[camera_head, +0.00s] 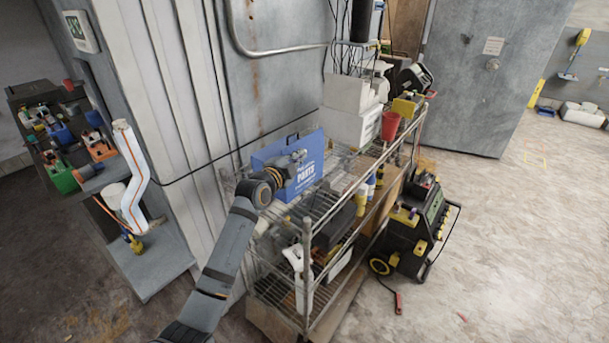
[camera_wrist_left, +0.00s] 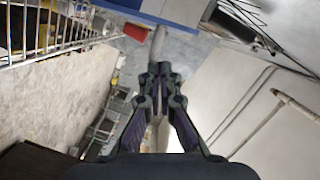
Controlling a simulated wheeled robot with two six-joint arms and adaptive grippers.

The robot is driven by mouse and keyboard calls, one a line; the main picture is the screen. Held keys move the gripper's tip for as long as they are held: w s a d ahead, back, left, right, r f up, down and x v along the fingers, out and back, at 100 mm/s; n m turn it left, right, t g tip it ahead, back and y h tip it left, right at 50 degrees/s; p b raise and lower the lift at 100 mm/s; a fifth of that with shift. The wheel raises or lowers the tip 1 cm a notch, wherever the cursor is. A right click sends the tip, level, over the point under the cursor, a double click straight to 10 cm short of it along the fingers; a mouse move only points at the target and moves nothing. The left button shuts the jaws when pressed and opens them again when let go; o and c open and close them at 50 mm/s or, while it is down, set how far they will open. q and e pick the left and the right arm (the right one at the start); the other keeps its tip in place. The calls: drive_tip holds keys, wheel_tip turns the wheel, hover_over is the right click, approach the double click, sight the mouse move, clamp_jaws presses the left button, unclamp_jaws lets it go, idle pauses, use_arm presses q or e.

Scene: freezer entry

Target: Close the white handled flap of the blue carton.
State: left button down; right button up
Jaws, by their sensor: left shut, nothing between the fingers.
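The blue carton (camera_head: 307,172) stands on the top shelf of the wire rack, with white "PARTS" lettering on its face. My left gripper (camera_head: 299,156) is in front of its upper part, shut and empty, and covers some of that face. In the left wrist view my left gripper (camera_wrist_left: 160,72) points toward the carton's blue side (camera_wrist_left: 150,25) at the top edge. A pale panel (camera_wrist_left: 185,10) shows there beside the blue; I cannot tell if it is the handled flap. Contact between fingers and carton cannot be told. My right gripper is not in view.
The wire rack (camera_head: 308,270) holds white boxes (camera_head: 350,110), a red cup (camera_head: 390,125) and bottles. A grey panelled wall (camera_head: 270,80) stands close behind the carton. A black and yellow machine (camera_head: 420,225) stands right of the rack. The floor further right is mostly clear.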

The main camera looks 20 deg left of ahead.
use_arm(q)
drive_tip(key=shift+w+a+r+n+g, duration=0.15)
drive_tip(key=shift+w+a+r+n, duration=0.1)
drive_tip(key=shift+a+n, duration=0.3)
drive_tip(key=shift+w+a+r+n+g, duration=0.15)
drive_tip(key=shift+w+a+n, duration=0.2)
drive_tip(key=shift+n, duration=0.3)
drive_tip(key=a+n, duration=0.1)
drive_tip(key=n, duration=0.1)
drive_tip(key=w+a+n+g+h+b, duration=0.1)
drive_tip(key=a, duration=0.1)
drive_tip(key=shift+n, duration=0.4)
drive_tip(key=shift+w+a+f+n+g+h+b, duration=0.2)
drive_tip(key=shift+w+a+f+n+h+b, duration=0.2)
drive_tip(key=shift+a+n+b, duration=0.55)
drive_tip(key=shift+w+a+f+n+g+h+b, duration=0.25)
drive_tip(key=shift+a+f+n+h+b, duration=0.3)
drive_tip(key=shift+n+b, duration=0.55)
drive_tip(key=shift+w+a+f+n+g+h+b, duration=0.15)
drive_tip(key=shift+w+a+f+n+h+b, duration=0.25)
drive_tip(key=shift+a+n+b, duration=0.6)
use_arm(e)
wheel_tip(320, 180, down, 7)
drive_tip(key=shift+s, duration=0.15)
use_arm(q)
drive_tip(key=shift+d, duration=0.1)
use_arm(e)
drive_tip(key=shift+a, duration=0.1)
